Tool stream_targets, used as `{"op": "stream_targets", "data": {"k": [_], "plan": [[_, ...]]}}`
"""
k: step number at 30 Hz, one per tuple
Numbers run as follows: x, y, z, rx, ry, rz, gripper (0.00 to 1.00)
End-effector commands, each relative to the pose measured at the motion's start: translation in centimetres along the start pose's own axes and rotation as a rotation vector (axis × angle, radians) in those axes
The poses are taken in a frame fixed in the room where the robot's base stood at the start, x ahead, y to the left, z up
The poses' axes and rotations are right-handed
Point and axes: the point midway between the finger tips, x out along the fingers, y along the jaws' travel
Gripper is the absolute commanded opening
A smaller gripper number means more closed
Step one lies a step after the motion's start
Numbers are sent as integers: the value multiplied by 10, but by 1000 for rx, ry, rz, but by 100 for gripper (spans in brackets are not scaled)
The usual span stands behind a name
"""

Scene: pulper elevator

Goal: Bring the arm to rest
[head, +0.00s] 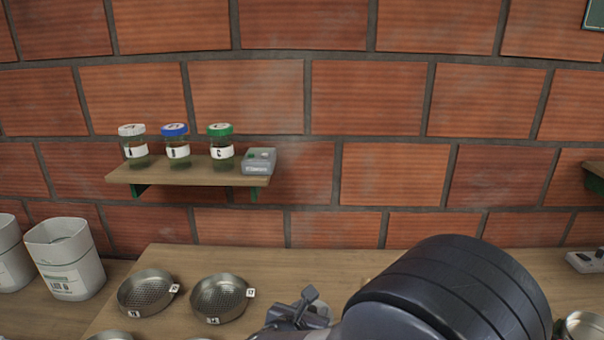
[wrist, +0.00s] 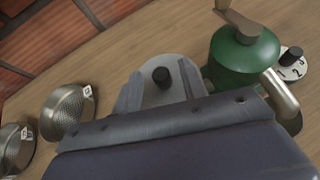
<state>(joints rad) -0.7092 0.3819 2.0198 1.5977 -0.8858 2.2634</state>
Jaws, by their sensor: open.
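My arm reaches in at the lower right of the head view, with a large dark joint in front. My gripper (head: 303,306) shows small at the bottom middle, low over the wooden bench. In the wrist view my gripper (wrist: 161,84) has its two fingers apart with nothing held between them. Beyond and between the fingers is a grey rounded plate with a black knob (wrist: 162,76). I cannot tell the gap between fingers and knob. A green machine with a crank (wrist: 243,58) stands close to the right of the gripper.
Mesh-bottomed metal pans (head: 147,292) (head: 221,298) lie left of my gripper. White buckets (head: 66,262) stand further left. A wall shelf (head: 188,172) holds three lidded jars and a grey box (head: 259,161). A numbered dial (wrist: 292,65) is beside the machine. The air above the bench is clear.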

Motion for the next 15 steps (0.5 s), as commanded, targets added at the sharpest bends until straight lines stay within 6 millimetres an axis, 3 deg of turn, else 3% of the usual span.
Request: {"op": "stream_targets", "data": {"k": [15], "plan": [[-2, 1, 0, 0, -1, 2, 41]]}}
